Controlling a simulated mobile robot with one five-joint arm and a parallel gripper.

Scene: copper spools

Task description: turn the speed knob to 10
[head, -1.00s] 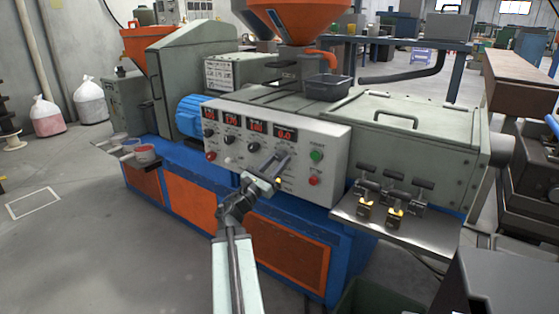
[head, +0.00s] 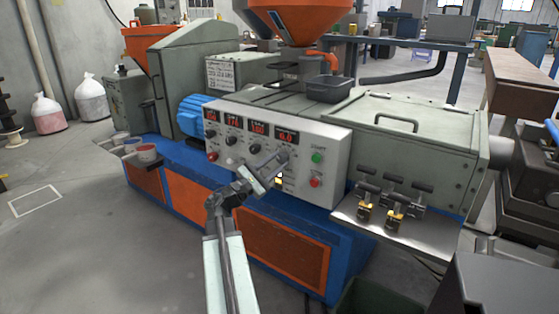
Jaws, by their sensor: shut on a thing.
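The grey control panel (head: 325,150) on the machine's front carries a row of red digital displays with dark knobs beneath. My gripper (head: 281,156) reaches up to the panel from the lower left and is shut on the speed knob, the rightmost knob, under the right-hand display (head: 286,136). My fingers largely cover this knob, so its pointer cannot be seen. The display's digits are small; they look like 6.0 or 0.0. Three other dark knobs, such as one left of my gripper (head: 254,148), are free.
A green button (head: 317,158) and a red button (head: 315,182) sit right of my gripper. Another red button (head: 213,156) is at the panel's left end. A steel shelf with brass fittings (head: 395,220) juts out at right. Open floor (head: 90,250) lies at left.

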